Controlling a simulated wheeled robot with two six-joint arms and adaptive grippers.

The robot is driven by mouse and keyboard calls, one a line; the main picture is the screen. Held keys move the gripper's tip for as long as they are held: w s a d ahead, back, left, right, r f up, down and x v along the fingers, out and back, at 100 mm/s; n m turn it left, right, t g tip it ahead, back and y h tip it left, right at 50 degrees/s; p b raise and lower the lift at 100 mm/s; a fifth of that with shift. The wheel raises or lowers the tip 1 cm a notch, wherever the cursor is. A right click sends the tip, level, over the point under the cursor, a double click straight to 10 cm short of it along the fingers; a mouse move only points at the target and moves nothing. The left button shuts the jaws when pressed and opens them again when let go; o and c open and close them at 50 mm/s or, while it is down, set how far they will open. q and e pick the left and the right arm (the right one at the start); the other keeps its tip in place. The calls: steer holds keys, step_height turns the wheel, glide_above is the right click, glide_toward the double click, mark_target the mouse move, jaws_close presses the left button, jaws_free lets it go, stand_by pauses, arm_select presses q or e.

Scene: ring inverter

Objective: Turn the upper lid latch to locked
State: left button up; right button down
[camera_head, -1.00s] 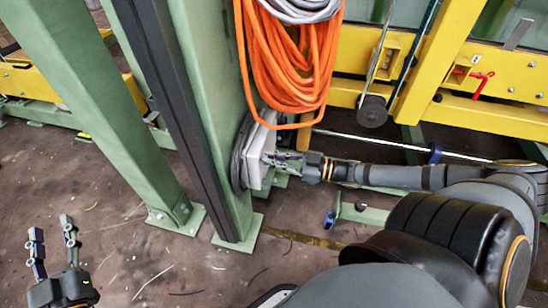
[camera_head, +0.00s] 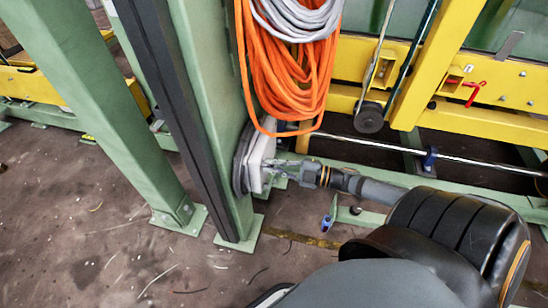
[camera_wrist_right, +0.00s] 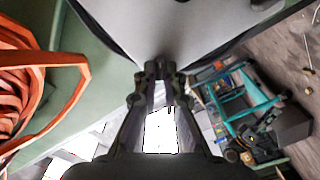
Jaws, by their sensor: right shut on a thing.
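A light grey-white box (camera_head: 258,160) is mounted on the side of a green post, with a dark round rim behind it. My right gripper (camera_head: 275,168) reaches it from the right, its fingertips at the box's face. In the right wrist view the box's pale lid (camera_wrist_right: 165,25) fills the top, and the fingers of the gripper (camera_wrist_right: 161,70) are closed together at its lower edge. They are shut on a small part there, the upper lid latch by its place; the fingers hide it, so its turn angle cannot be told. My left gripper is out of view.
An orange cable coil (camera_head: 290,80) and a grey one (camera_head: 297,18) hang just above the box, close to my right gripper. The green post (camera_head: 205,110) stands left of it. Yellow beams (camera_head: 480,120) and a metal rod are at right.

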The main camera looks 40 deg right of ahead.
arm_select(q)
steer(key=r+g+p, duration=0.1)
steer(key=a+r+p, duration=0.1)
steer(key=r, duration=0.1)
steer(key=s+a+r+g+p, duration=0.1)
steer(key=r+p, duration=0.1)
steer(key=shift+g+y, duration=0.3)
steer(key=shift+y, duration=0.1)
arm_select(e)
steer(key=n, duration=0.7)
steer(key=shift+f, duration=0.1)
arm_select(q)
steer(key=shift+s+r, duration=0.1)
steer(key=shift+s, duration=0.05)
arm_select(e)
steer(key=shift+n, duration=0.4)
steer(key=c, duration=1.5)
jaws_free()
steer(key=shift+o, duration=0.2)
steer(key=v, duration=0.7)
steer(key=shift+s, duration=0.25)
steer(key=shift+d, duration=0.1)
